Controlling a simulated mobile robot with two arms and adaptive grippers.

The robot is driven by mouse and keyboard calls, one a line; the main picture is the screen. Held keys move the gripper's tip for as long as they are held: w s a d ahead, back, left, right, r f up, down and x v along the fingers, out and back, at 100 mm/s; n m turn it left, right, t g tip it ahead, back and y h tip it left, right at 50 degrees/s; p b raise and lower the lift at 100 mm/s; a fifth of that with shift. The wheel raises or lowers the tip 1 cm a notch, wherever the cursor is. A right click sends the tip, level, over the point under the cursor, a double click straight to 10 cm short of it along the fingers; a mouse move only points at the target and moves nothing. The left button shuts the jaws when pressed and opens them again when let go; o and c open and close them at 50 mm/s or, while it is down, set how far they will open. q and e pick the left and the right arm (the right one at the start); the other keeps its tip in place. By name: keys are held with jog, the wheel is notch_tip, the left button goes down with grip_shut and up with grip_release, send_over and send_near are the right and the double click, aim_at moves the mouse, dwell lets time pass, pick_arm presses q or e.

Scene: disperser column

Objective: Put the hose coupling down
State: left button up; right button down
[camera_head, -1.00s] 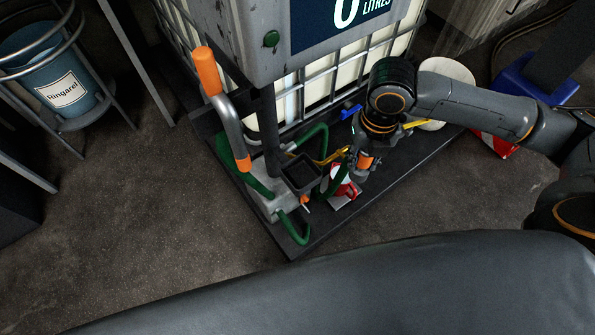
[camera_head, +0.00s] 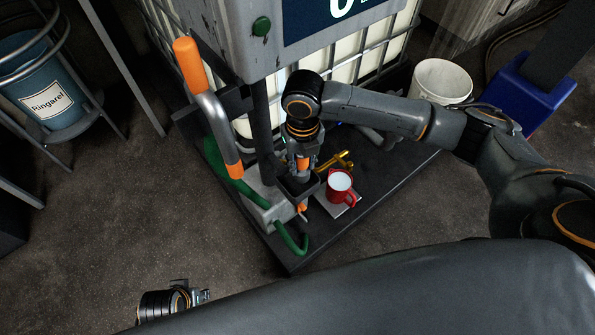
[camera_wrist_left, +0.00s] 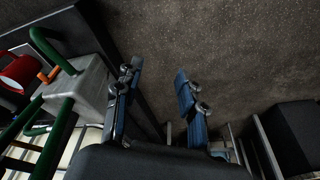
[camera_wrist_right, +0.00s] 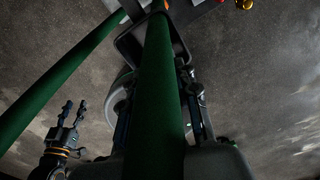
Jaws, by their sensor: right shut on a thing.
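My right gripper (camera_head: 301,172) points down at the small black open-topped box (camera_head: 312,184) on the hand pump's grey base (camera_head: 262,207). It is shut on the hose coupling, which seems to be the orange piece (camera_head: 303,163) between its fingers. The coupling's lower end is hidden, so I cannot tell whether it touches the box. In the right wrist view, the green hose (camera_wrist_right: 157,95) runs between the fingers and hides the coupling; the black box (camera_wrist_right: 129,45) lies behind it. My left gripper (camera_wrist_left: 160,88) is open and empty over the floor.
A red mug (camera_head: 340,187) stands on a small plate beside the box, with a yellow valve piece (camera_head: 342,160) behind. The pump's orange-gripped lever (camera_head: 190,66) rises at left. The caged tank is close behind. A white bucket (camera_head: 442,82) stands at the back right.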

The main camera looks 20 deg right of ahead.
aim_at(298, 171)
jog(key=shift+w+a+f, duration=0.25)
jog(key=shift+a+f, duration=0.15)
jog(key=shift+f, duration=0.15)
notch_tip(298, 171, down, 3)
jog(key=shift+r+b, duration=0.1)
jog(key=shift+b, duration=0.5)
pick_arm(q)
jog(key=r, duration=0.5)
jog(key=shift+w, duration=0.25)
pick_arm(e)
jog(key=shift+f, duration=0.25)
jog(key=c, duration=1)
grip_release()
notch_tip(298, 171, up, 6)
jog(key=shift+r+p, duration=0.2)
jog(key=shift+p, duration=0.65)
pick_arm(q)
jog(key=s+x, duration=0.1)
jog(key=x, duration=0.5)
jog(key=shift+s+f, duration=0.45)
jog(key=shift+s, duration=0.25)
pick_arm(e)
jog(key=shift+r, duration=0.65)
pick_arm(q)
jog(key=shift+a, duration=0.1)
